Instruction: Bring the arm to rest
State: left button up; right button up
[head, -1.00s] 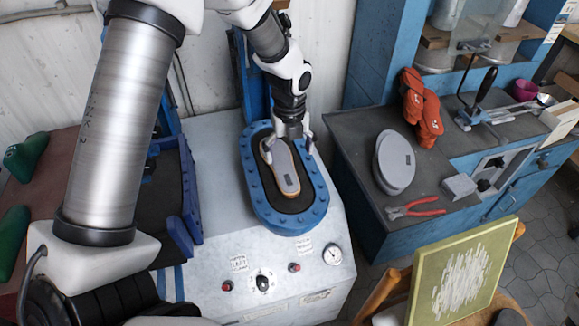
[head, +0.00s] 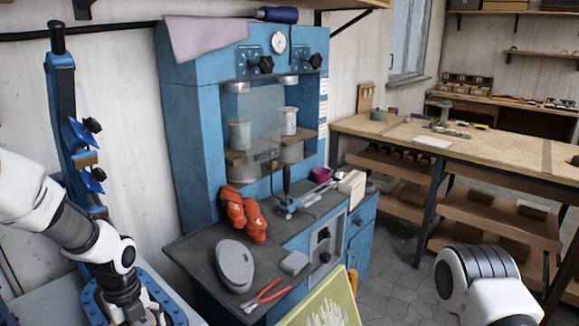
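My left arm comes in from the left. Its wrist points down over the blue oval press frame (head: 168,301) at the bottom left. The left gripper (head: 141,315) is cut by the bottom edge of the picture, so its fingers are too little shown to tell open from shut. The sandal sole in that frame is out of view. Only a link of my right arm shows at the bottom right, and the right gripper is out of view.
A blue machine (head: 190,120) stands ahead. Its dark worktop (head: 200,262) carries a grey oval pad (head: 235,264), red-handled pliers (head: 264,295) and orange objects (head: 243,212). A green-framed board (head: 322,302) stands in front. A wooden workbench (head: 480,150) is at the right, with tiled floor between.

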pick_arm(q)
jog(key=s+d+f+n+g, duration=0.25)
jog(key=s+f+n, duration=0.65)
jog(key=s+f, duration=0.45)
jog(key=s+d+f+n+g, duration=0.1)
jog(key=s+d+f+n, duration=0.3)
jog(key=s+f+n, duration=0.9)
jog(key=r+n+t, duration=0.2)
jog(key=n, duration=0.1)
jog(key=r+n+t, duration=0.1)
jog(key=shift+w+a+r+n+t, duration=0.25)
jog(key=shift+w+a+n, duration=0.05)
jog(key=shift+w+a, duration=0.1)
jog(key=shift+s, duration=0.1)
